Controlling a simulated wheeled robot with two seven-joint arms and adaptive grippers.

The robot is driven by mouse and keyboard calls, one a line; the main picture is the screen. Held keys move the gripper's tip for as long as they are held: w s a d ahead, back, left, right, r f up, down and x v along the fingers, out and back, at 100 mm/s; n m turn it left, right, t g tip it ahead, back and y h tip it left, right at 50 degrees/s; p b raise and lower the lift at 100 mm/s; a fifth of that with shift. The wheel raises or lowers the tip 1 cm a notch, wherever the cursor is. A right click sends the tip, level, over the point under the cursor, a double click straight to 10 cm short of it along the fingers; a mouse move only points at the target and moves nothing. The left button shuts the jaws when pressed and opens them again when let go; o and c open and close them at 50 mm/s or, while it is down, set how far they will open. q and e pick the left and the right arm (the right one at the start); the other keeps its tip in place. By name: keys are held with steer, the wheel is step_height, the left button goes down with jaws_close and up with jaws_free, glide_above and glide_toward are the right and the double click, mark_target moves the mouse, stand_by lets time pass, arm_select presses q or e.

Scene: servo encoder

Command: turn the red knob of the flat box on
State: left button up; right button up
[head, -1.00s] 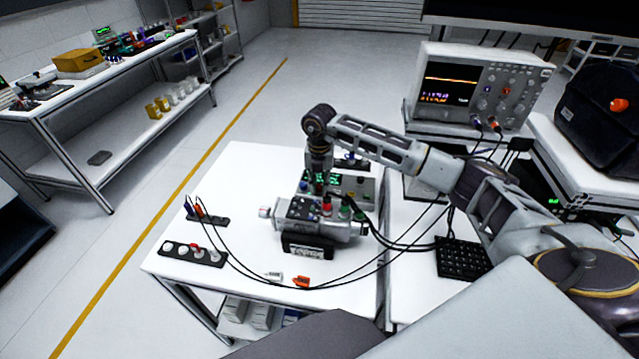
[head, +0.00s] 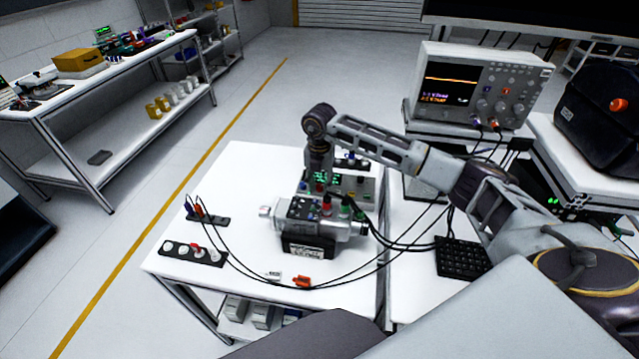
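A flat black box (head: 181,256) lies at the front left of the white table, with a row of round pale tops. One of them carries a red part (head: 197,250), too small to read its turn. A flat grey box (head: 365,188) with green digits stands farther back, partly hidden by my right arm and the servo unit. A red round part (head: 326,207) shows in front of it. My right gripper (head: 319,190) points down between the grey box and the servo unit. Its fingertips are hard to make out. My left gripper is out of view.
The silver servo unit (head: 345,229) sits on a black stand in the table's middle. Black cables loop from the small black socket strip (head: 208,219) across the front. An oscilloscope (head: 480,87) and a black keypad (head: 463,259) are at the right. The table's left rear is clear.

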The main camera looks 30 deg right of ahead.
mark_target(319, 186)
steer(key=shift+r, duration=0.1)
stand_by(0.3)
step_height(319, 186, up, 12)
stand_by(0.7)
steer(key=shift+f, duration=0.2)
stand_by(0.3)
